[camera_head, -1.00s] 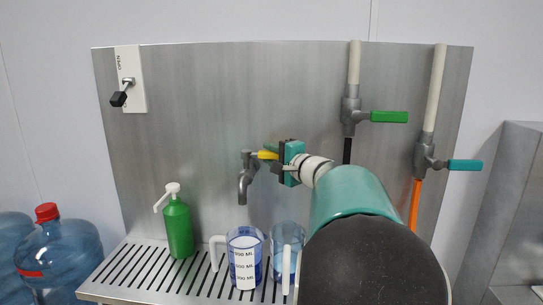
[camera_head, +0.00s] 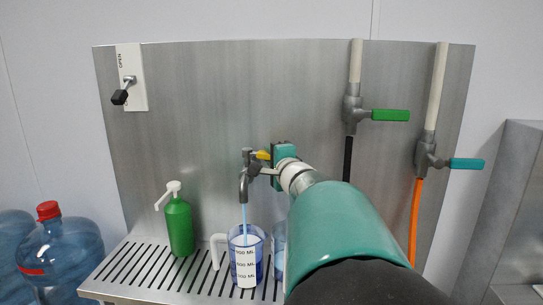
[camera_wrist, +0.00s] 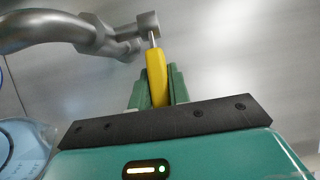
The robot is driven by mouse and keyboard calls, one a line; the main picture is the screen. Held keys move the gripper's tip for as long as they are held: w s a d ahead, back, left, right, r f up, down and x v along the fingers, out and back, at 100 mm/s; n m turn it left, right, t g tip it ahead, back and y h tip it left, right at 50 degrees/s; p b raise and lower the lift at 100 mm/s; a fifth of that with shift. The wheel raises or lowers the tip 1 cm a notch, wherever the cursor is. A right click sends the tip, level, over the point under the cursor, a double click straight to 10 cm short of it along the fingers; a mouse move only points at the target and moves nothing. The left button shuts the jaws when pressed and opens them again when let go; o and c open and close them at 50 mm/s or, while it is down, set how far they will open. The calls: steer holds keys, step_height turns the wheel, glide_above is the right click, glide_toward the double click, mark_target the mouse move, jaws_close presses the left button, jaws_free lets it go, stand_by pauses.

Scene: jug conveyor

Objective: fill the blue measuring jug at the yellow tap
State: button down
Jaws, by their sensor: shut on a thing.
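The blue measuring jug (camera_head: 246,262) stands upright on the slotted drain tray, under the spout of the grey tap (camera_head: 244,182). A thin light-blue stream of water (camera_head: 244,217) runs from the spout into the jug. The water level inside is hard to make out. My gripper (camera_head: 268,163) is at the tap's yellow handle (camera_head: 262,155). In the wrist view the green fingers (camera_wrist: 158,88) are shut on the yellow handle (camera_wrist: 156,72), one on each side. Part of the handle is hidden by the gripper.
A second clear jug (camera_head: 279,248) stands right of the blue one, partly hidden by my arm. A green pump bottle (camera_head: 179,225) stands left on the drain tray (camera_head: 125,275). Green (camera_head: 390,115) and teal (camera_head: 466,164) valve handles are at right. Large water bottles (camera_head: 60,255) stand at far left.

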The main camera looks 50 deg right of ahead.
steer(key=c, duration=1.3)
jaws_free()
